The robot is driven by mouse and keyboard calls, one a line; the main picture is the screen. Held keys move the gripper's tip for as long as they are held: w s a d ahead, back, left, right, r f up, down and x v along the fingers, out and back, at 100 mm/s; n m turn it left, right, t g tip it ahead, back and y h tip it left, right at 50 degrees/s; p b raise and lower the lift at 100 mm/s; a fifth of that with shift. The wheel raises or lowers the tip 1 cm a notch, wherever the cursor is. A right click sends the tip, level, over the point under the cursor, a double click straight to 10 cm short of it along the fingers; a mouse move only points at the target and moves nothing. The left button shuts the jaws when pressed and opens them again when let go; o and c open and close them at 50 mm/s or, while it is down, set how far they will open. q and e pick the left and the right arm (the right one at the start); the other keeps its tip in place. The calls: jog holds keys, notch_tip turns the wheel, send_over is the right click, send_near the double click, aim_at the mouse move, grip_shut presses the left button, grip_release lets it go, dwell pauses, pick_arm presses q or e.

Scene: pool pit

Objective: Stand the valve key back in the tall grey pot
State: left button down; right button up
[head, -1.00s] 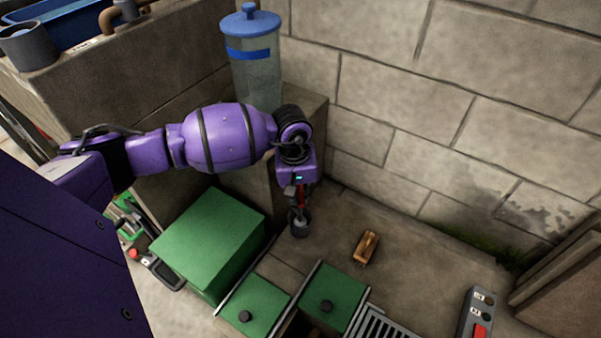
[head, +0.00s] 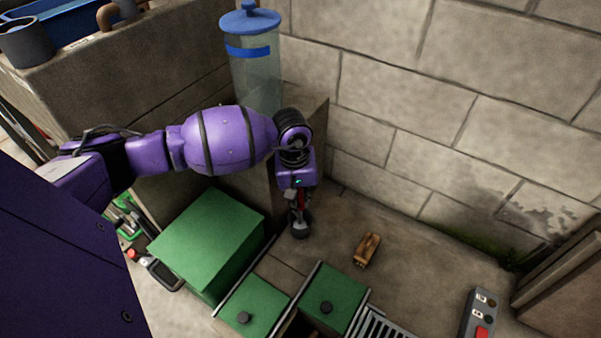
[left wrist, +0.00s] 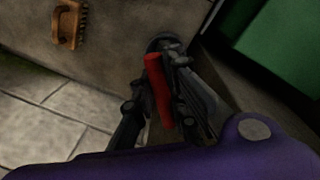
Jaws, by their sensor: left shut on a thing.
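The red valve key (left wrist: 158,88) is between the fingers of my left gripper (left wrist: 165,100) in the left wrist view. I cannot tell how deep the key's lower end is. My right gripper is not in view.
Green lids (head: 330,297) and a metal grating (head: 385,326) lie in front. A wooden brush (head: 367,249) lies to the right. A clear canister with a blue lid (head: 250,20) stands behind my arm.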

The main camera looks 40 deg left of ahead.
pick_arm(q)
jog(key=shift+f+b, duration=0.3)
jog(key=shift+f, duration=0.2)
jog(key=c, duration=1.7)
grip_release()
jog(key=shift+o, duration=0.2)
jog(key=shift+r+p, duration=2.05)
jog(key=shift+r, duration=2.05)
